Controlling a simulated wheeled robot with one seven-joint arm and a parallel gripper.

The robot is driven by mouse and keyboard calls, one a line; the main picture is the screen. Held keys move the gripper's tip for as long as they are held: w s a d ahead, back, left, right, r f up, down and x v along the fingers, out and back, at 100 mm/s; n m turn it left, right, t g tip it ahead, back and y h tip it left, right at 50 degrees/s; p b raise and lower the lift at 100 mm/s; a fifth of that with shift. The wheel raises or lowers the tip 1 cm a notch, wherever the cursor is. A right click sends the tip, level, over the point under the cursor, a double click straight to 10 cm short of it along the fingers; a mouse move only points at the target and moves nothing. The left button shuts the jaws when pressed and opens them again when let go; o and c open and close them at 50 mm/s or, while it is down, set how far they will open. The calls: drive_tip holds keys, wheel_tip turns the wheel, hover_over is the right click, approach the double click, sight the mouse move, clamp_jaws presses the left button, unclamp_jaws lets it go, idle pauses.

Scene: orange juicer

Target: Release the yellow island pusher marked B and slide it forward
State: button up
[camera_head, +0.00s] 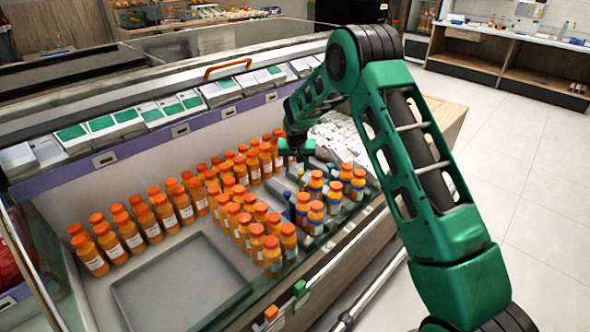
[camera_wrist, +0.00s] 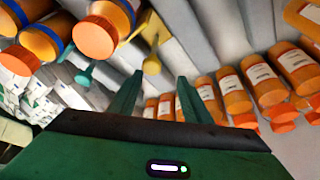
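A yellow pusher (camera_wrist: 152,62) with a round knob and thin stem shows in the wrist view, among grey lane dividers. No letter B is readable on it. A similar teal pusher (camera_wrist: 88,72) is to its left. My gripper (camera_wrist: 160,80) is open and empty, its two dark green fingers apart. The yellow knob appears beyond the fingertips, nearer the left one, and I see no contact. In the head view my gripper (camera_head: 296,150) hangs low over the case, behind the blue-banded bottles.
Orange bottles (camera_head: 262,240) stand in rows in the case, with blue-banded bottles (camera_head: 315,205) at the right. Bottles (camera_wrist: 265,80) also show close by on the right of the wrist view. A grey tray (camera_head: 175,280) lies empty at the front left.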

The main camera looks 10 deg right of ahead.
drive_tip(key=v, duration=0.9)
drive_tip(key=shift+s+a+r, duration=0.15)
drive_tip(key=shift+s+r, duration=0.05)
drive_tip(key=shift+r, duration=0.15)
drive_tip(key=s+d+r+m+g, duration=0.1)
drive_tip(key=s+d+r, duration=0.45)
drive_tip(key=s, duration=0.35)
drive_tip(key=s+d+r+g, duration=0.1)
drive_tip(key=s+d+r, duration=0.3)
drive_tip(key=s+d, duration=0.4)
drive_tip(key=s+d+r+m, duration=0.1)
drive_tip(key=s+d+r, duration=0.4)
drive_tip(key=s, duration=0.5)
drive_tip(key=s+d+f+m+g+y, duration=0.1)
drive_tip(key=s+g, duration=0.1)
drive_tip(key=s, duration=2.6)
drive_tip(key=shift+s+d+m, duration=0.25)
drive_tip(key=shift+s+m, duration=0.05)
